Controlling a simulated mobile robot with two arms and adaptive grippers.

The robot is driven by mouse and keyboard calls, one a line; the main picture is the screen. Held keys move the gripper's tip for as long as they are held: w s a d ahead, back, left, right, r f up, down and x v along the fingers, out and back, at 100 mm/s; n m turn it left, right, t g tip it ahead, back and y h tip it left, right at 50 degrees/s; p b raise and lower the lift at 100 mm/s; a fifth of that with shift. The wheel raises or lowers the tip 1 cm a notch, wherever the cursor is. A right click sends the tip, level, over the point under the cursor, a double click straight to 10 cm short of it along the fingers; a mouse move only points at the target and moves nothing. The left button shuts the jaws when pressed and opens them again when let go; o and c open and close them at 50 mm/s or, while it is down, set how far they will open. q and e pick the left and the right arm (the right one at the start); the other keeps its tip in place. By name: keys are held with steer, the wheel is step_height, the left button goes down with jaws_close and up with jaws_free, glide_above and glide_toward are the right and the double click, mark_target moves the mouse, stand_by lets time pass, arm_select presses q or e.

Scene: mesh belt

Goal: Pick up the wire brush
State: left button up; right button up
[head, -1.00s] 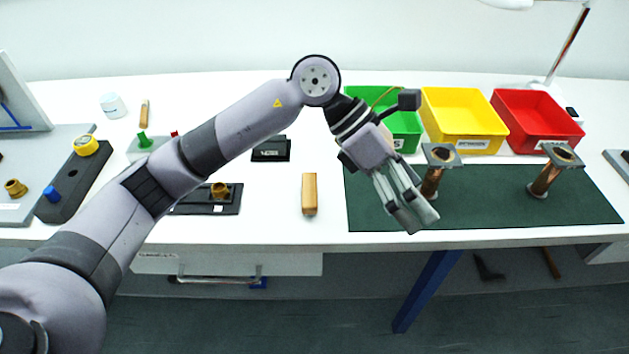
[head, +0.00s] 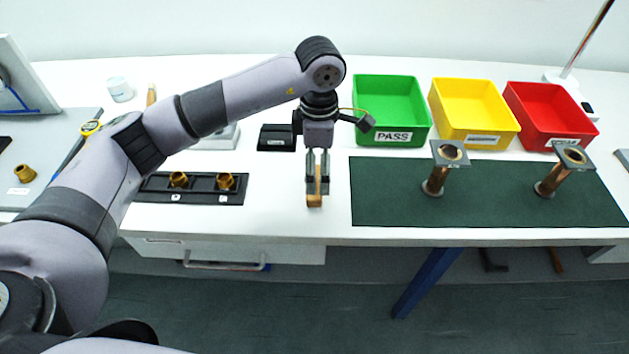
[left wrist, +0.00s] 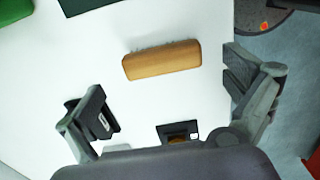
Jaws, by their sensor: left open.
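The wire brush (head: 314,199) is a wooden block lying on the white table, left of the green mat. In the left wrist view the brush (left wrist: 162,61) shows its plain wooden side, with short bristles along its upper edge. My left gripper (head: 318,176) points down over the brush and partly hides it. In the left wrist view the open fingers of the left gripper (left wrist: 176,97) stand wide apart, with the brush across the gap just beyond them, apart from both. My right gripper is not in view.
The green mat (head: 390,205) bears two copper-coloured flanged parts (head: 436,180) (head: 550,182). Green (head: 392,137), yellow (head: 483,141) and red (head: 556,144) bins stand behind. A black tray (head: 200,197) with brass fittings is left of the brush. The table's front edge is close.

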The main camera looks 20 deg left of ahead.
arm_select(q)
steer(key=shift+f, duration=0.7)
steer(key=f+p, duration=0.1)
steer(key=f, duration=0.1)
steer(key=f+p, duration=0.1)
steer(key=f, duration=0.1)
steer(key=shift+s+a, duration=0.2)
steer(key=shift+a, duration=0.2)
steer(key=shift+f, duration=0.65)
steer(key=shift+c, duration=0.5)
steer(key=shift+w, duration=0.1)
steer(key=c, duration=1)
